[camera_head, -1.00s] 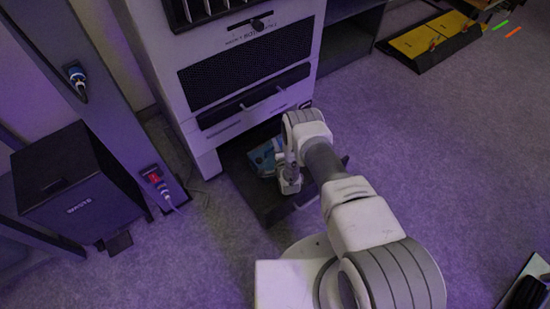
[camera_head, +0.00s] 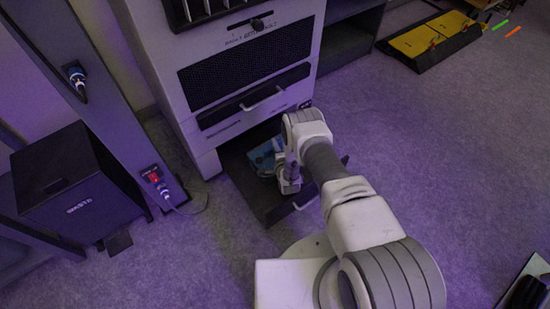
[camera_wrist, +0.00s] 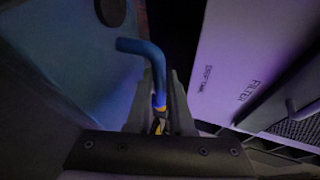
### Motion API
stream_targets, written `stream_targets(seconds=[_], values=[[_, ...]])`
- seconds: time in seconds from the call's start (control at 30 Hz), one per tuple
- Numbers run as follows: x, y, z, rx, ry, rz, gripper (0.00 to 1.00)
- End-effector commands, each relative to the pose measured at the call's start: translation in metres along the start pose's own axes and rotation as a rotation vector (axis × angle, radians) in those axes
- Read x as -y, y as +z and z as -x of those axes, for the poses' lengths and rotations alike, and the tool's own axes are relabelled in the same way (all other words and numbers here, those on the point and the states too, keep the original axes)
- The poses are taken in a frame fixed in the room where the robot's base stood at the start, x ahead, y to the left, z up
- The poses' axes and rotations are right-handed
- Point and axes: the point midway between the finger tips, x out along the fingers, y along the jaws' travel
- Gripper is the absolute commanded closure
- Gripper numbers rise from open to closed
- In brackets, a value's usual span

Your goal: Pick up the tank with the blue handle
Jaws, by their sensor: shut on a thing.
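The tank (camera_head: 262,156) is a blue box in the open dark drawer (camera_head: 246,186) at the foot of the white machine. My arm hides part of it. In the wrist view the tank (camera_wrist: 75,60) fills the left side, with a dark round cap at its top. Its bent blue handle (camera_wrist: 145,50) runs down between my fingers. My gripper (camera_wrist: 160,112) is shut on the handle. In the head view my gripper (camera_head: 288,182) is low over the drawer, beside the tank.
The white machine (camera_head: 205,130) stands right behind the drawer; its lettered panel (camera_wrist: 235,60) is close at the right in the wrist view. A black box (camera_head: 75,185) stands at the left. Yellow-and-black ramps (camera_head: 430,40) lie far right.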

Motion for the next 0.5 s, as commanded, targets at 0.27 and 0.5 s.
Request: stream_targets(seconds=[0.27, 0.5], values=[[0.0023, 0.0002, -0.0009, 0.0, -0.005, -0.002, 1.0], [0.0061, 0.0003, -0.0021, 0.0, -0.013, -0.002, 1.0]])
